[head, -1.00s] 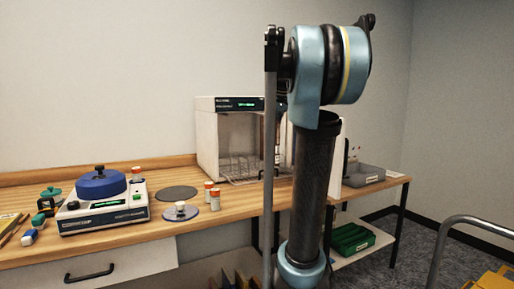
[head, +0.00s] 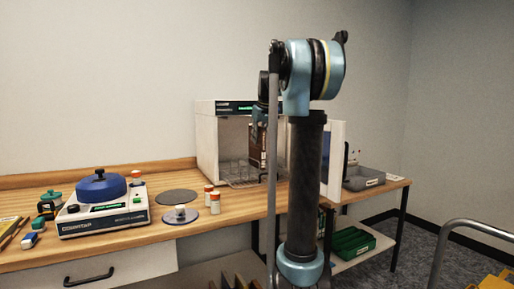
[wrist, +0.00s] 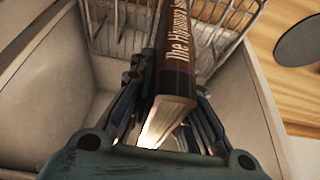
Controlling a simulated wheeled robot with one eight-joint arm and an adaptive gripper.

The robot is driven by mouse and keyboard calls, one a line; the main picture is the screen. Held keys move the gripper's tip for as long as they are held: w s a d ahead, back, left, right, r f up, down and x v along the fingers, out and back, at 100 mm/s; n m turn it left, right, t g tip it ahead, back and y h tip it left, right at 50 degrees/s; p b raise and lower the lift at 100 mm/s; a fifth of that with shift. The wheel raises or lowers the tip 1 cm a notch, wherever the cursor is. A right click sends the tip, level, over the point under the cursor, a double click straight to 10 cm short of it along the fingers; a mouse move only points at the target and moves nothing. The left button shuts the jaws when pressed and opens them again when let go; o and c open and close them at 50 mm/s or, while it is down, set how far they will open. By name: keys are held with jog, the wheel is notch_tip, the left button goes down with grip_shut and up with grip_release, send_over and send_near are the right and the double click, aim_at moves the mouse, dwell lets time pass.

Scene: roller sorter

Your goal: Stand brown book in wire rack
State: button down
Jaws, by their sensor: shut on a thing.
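The brown book (wrist: 176,62), with pale lettering on its spine, is between the fingers of my gripper (wrist: 168,92) in the wrist view. My gripper is shut on it. In the head view the book (head: 257,146) hangs roughly upright in the open front of the white cabinet, partly hidden by my arm. The wire rack (head: 238,174) is on the cabinet floor, below and beside the book. In the wrist view rack wires (wrist: 225,22) show on both sides of the book's far end. I cannot tell whether the book touches the rack.
The cabinet's white walls (head: 207,150) stand close around the rack. Small orange-capped bottles (head: 215,203) and a dark round pad (head: 178,196) are on the wooden bench in front. A blue-lidded device (head: 102,205) stands at left. A grey tray (head: 364,178) is at right.

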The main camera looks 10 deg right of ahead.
aim_at(258, 144)
jog(key=shift+f, duration=1.85)
jog(key=c, duration=1.5)
grip_release()
jog(key=shift+c, duration=0.2)
jog(key=v, duration=1.2)
jog(key=s+a+f+m+g+h, duration=0.1)
jog(key=s+f+m+g, duration=0.1)
jog(key=s+f, duration=3.8)
jog(key=shift+a+f+m, duration=0.25)
jog(key=shift+f+m, duration=0.15)
jog(key=shift+m, duration=0.3)
